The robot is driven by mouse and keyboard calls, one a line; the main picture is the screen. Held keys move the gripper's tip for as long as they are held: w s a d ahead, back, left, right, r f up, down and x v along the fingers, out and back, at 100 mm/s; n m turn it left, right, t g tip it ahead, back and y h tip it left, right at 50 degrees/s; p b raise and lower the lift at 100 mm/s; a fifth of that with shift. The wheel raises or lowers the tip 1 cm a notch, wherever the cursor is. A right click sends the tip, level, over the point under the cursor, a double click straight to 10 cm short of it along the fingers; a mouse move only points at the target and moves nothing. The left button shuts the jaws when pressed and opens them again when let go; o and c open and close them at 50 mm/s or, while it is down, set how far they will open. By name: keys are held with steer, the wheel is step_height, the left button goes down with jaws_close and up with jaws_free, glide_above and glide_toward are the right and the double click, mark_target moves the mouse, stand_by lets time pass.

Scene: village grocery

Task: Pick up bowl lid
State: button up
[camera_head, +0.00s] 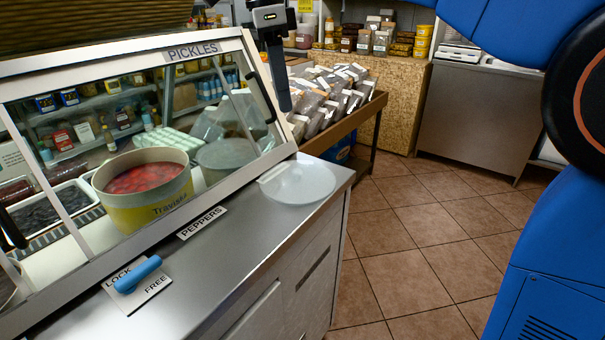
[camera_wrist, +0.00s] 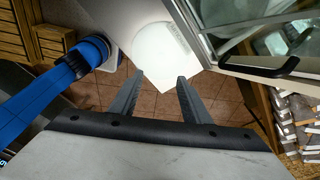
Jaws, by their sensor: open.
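The bowl lid, a pale translucent disc (camera_head: 298,184), lies flat on the steel counter (camera_head: 235,255) near its far right corner, beside the foot of the glass case. My gripper (camera_head: 285,106) points down above the counter's far end, apart from the lid. Only one dark finger shows clearly there. In the wrist view my gripper (camera_wrist: 157,82) has its two fingers spread, with nothing between them.
The sloped glass pickle case (camera_head: 135,135) borders the lid, with a black handle (camera_head: 261,97). A blue lock lever (camera_head: 138,274) sits at the counter's near end. A wooden bin of packets (camera_head: 345,125) stands behind. Tiled floor is clear at right.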

glide_above(297, 170)
steer(key=a, duration=0.1)
steer(key=f, duration=1)
steer(key=shift+s+f, duration=0.3)
steer(key=shift+f, duration=0.05)
steer(key=shift+w+d+f, duration=0.1)
steer(key=shift+d+f, duration=0.1)
steer(key=shift+f, duration=1.3)
steer(key=shift+w+d+f, duration=0.1)
steer(key=shift+d+f, duration=0.1)
steer(key=shift+f, duration=1.3)
steer(key=shift+c, duration=0.3)
jaws_close()
